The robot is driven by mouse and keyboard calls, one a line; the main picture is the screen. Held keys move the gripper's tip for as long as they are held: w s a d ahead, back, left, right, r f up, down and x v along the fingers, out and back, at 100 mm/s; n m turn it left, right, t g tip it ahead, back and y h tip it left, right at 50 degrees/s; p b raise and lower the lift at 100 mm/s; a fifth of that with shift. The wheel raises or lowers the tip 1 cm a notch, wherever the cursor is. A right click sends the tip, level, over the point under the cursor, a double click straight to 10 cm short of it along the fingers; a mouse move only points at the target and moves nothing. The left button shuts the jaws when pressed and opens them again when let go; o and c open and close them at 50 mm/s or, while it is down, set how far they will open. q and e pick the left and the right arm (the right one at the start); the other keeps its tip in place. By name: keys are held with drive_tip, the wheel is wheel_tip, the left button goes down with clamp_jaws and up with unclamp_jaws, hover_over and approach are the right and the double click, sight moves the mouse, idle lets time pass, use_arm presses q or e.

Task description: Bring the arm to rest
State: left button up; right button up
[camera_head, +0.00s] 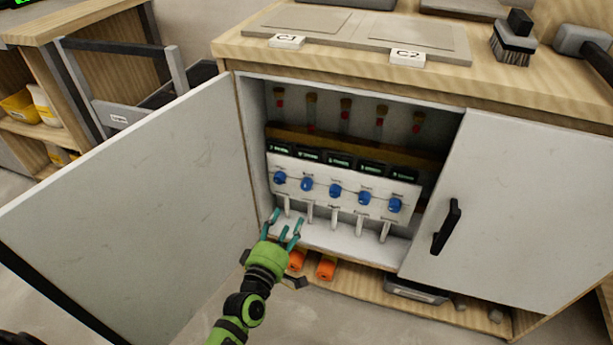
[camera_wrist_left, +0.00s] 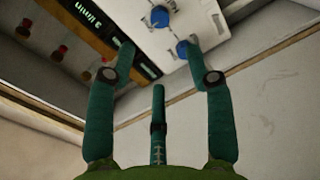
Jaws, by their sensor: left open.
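My left gripper (camera_head: 284,224) is open and empty in the head view, low in front of the open cabinet, near the left end of a white panel (camera_head: 330,187). The panel has a row of several blue knobs (camera_head: 335,190) with white levers (camera_head: 334,219) below and small dark displays with green text above. In the left wrist view the gripper's spread teal fingers (camera_wrist_left: 165,60) reach toward the panel (camera_wrist_left: 200,12) and a blue knob (camera_wrist_left: 183,49). I cannot tell whether a finger touches anything. My right gripper is in neither view.
The left cabinet door (camera_head: 140,200) is swung open beside my arm. The right door (camera_head: 520,200) has a black handle (camera_head: 447,226). Two orange cylinders (camera_head: 326,267) lie below the panel. The wooden worktop (camera_head: 240,48) bears tiles, C1 and C2 labels and a brush (camera_head: 514,42).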

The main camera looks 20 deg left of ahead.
use_arm(q)
drive_tip(key=s+d+f+m+g+h, duration=0.2)
drive_tip(key=s+d+f+m+g, duration=0.15)
drive_tip(key=s+m, duration=0.2)
drive_tip(key=s+d+f+m+g+h, duration=0.1)
drive_tip(key=s+d+f+m+g, duration=0.1)
drive_tip(key=s+f+m+g, duration=0.25)
use_arm(e)
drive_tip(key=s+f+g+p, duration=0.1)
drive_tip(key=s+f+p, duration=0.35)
drive_tip(key=p, duration=0.95)
use_arm(q)
drive_tip(key=s+a+f+m+g+y+p, duration=0.1)
drive_tip(key=s+a+f+m+g+p, duration=0.1)
drive_tip(key=s, duration=0.9)
drive_tip(key=s+a+f+m+g+y+p, duration=0.1)
drive_tip(key=s+a+f+m+g+p, duration=0.1)
drive_tip(key=s+p, duration=0.5)
drive_tip(key=s+a+f+m+g+y+p, duration=0.1)
drive_tip(key=s+a+m+g+p, duration=0.3)
drive_tip(key=s, duration=1.1)
drive_tip(key=shift+s+a+f+g+y, duration=0.2)
drive_tip(key=shift+s+f+g+y, duration=0.15)
drive_tip(key=shift+f, duration=0.2)
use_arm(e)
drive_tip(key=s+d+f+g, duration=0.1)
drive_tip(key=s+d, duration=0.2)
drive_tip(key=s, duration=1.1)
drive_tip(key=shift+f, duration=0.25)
